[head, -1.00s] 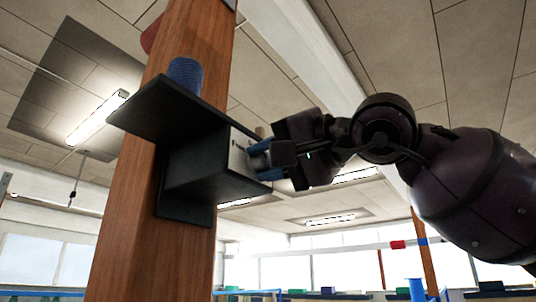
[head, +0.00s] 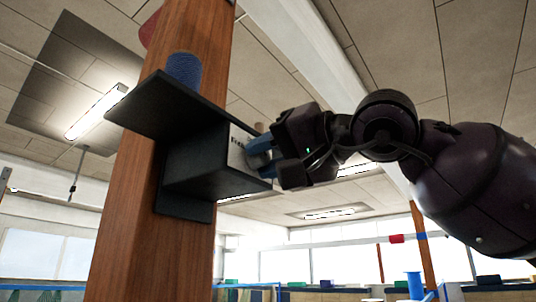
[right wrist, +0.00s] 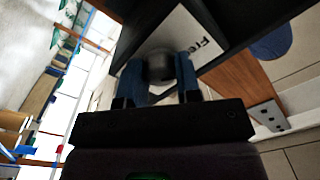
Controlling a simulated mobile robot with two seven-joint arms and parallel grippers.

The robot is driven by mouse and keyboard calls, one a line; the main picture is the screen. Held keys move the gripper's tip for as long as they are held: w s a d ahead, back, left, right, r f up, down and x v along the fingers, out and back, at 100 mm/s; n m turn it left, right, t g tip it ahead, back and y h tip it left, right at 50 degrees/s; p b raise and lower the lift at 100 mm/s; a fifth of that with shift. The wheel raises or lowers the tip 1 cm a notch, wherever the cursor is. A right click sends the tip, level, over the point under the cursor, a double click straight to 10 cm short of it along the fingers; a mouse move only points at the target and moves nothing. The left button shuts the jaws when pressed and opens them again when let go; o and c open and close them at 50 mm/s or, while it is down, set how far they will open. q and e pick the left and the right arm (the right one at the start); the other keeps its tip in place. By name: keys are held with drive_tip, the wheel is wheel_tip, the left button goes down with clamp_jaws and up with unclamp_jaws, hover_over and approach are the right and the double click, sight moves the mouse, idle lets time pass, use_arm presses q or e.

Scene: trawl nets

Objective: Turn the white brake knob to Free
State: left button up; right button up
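A black bracket box (head: 215,165) is fixed to a wooden post. Its side carries a white label plate (right wrist: 196,38) with "Free" readable on it; the rest of the lettering is hidden. The brake knob (right wrist: 161,67) looks grey in the shade and sits in front of the plate in the right wrist view. My right gripper (head: 262,153) is at the plate, its two blue fingers (right wrist: 159,75) on either side of the knob and apparently closed on it. The knob's pointing direction cannot be read. My left gripper is not in view.
The wooden post (head: 150,235) stands just left of the right gripper. A blue ribbed spool (head: 184,69) stands on the bracket's top shelf. Open room lies to the right, with windows and low furniture far behind.

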drive_tip(key=o, duration=0.4)
drive_tip(key=shift+a, duration=0.1)
drive_tip(key=shift+s+d+f, duration=0.1)
drive_tip(key=shift+s+d, duration=0.2)
drive_tip(key=shift+d, duration=0.25)
drive_tip(key=b+v, duration=0.2)
drive_tip(key=v, duration=0.7)
drive_tip(key=shift+s+d, duration=0.2)
drive_tip(key=shift+d, duration=0.1)
